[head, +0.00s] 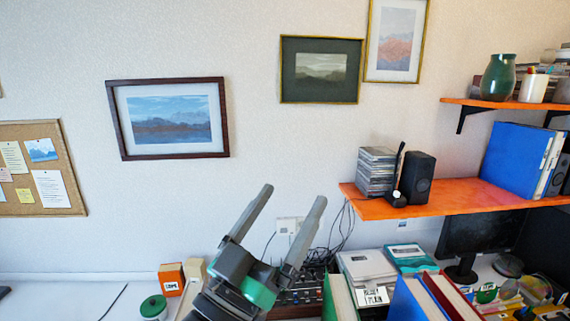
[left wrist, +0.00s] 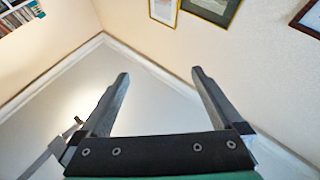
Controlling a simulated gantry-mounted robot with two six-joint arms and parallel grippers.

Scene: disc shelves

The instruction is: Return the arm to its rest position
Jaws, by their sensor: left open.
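My left gripper (head: 293,208) rises from the bottom middle of the head view, with its two grey fingers spread apart and nothing between them. It is in front of the bare wall, left of the orange shelf (head: 440,199) and above the desk. In the left wrist view the gripper (left wrist: 158,78) is also open and empty, pointing up toward the ceiling and a wall corner. My right gripper is not in view.
The orange shelf holds a stack of discs (head: 376,171), a black speaker (head: 417,178) and a blue binder (head: 512,158). Binders (head: 415,299), a monitor (head: 478,240) and boxes crowd the desk below.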

